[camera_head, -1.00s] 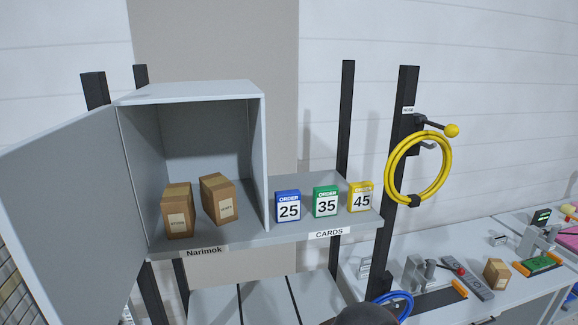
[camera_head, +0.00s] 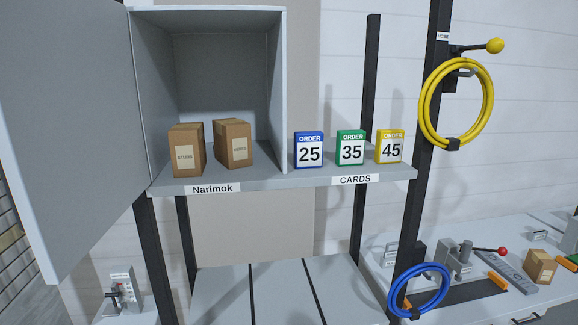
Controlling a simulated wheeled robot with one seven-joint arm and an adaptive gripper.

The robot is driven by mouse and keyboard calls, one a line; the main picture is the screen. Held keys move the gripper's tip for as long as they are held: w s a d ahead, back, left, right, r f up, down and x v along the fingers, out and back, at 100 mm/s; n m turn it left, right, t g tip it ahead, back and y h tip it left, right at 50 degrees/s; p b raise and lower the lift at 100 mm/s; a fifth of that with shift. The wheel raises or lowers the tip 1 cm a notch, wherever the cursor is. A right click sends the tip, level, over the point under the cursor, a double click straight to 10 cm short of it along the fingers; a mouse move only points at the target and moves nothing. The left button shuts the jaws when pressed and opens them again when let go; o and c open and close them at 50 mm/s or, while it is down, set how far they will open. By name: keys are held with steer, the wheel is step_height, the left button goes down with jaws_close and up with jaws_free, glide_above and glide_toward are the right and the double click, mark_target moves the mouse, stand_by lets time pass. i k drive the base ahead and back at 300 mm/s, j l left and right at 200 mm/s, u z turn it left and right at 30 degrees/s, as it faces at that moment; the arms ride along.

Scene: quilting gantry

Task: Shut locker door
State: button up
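The grey locker (camera_head: 210,14) stands on a shelf at the upper left, its front open. Its door (camera_head: 75,120) is swung wide out to the left, hinged on the locker's left edge. Two brown boxes sit inside: one on the left (camera_head: 187,150) and one on the right (camera_head: 233,144). A label reading "Narimok" (camera_head: 212,188) is on the shelf edge below. My gripper is not in view.
Blue (camera_head: 309,150), green (camera_head: 350,149) and yellow (camera_head: 390,147) order cards stand right of the locker on the shelf. A yellow hose (camera_head: 424,105) hangs on a black post, a blue coil (camera_head: 420,291) lower down. A bench (camera_head: 520,305) with tools and a box is at right.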

mark_target(73, 160)
steer(key=j+u, duration=0.2)
steer(key=j, duration=0.85)
steer(key=j+u, duration=0.25)
steer(key=j, duration=0.75)
